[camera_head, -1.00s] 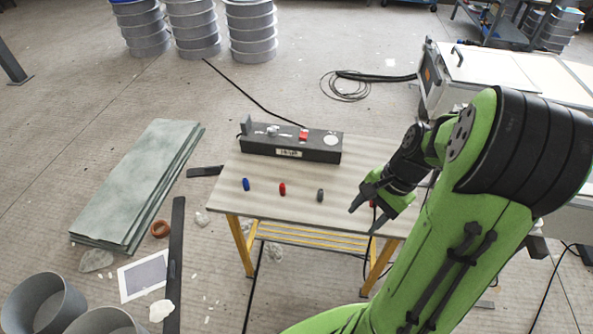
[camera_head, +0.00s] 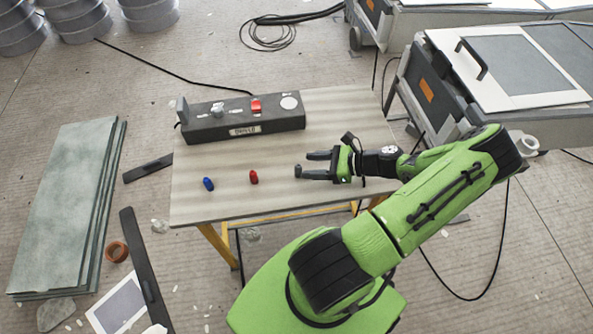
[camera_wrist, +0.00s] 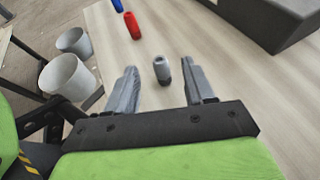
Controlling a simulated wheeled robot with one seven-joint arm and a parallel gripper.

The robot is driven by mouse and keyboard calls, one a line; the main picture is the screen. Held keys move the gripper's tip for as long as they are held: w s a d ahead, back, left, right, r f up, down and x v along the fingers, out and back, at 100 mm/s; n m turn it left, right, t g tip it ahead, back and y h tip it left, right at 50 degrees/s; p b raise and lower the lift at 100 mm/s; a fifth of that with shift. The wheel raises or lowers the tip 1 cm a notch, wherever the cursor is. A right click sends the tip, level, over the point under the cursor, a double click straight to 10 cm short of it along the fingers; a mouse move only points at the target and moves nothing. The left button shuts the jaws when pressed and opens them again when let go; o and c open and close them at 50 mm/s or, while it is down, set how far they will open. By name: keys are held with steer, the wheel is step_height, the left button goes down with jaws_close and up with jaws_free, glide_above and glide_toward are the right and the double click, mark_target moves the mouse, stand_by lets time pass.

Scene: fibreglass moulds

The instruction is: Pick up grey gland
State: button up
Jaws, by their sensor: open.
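The grey gland (camera_wrist: 162,70) stands upright on the table. In the wrist view it sits between the two fingertips of my gripper (camera_wrist: 162,75), with a gap on each side. In the head view my gripper (camera_head: 308,164) reaches in low over the table from the right, fingers pointing left. There the gland is hard to tell apart from the dark fingertips. The gripper is open and holds nothing.
A red gland (camera_head: 254,177) and a blue gland (camera_head: 208,184) stand in a row to the left on the table (camera_head: 215,207). A dark fixture box (camera_head: 240,120) lies along the table's back. The table's right part is bare.

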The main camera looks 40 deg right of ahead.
mark_target(300, 166)
steer(key=b+x, duration=0.2)
steer(key=x, duration=0.4)
steer(key=shift+w+a+f, duration=0.15)
steer(key=shift+w+a, duration=0.1)
jaws_close()
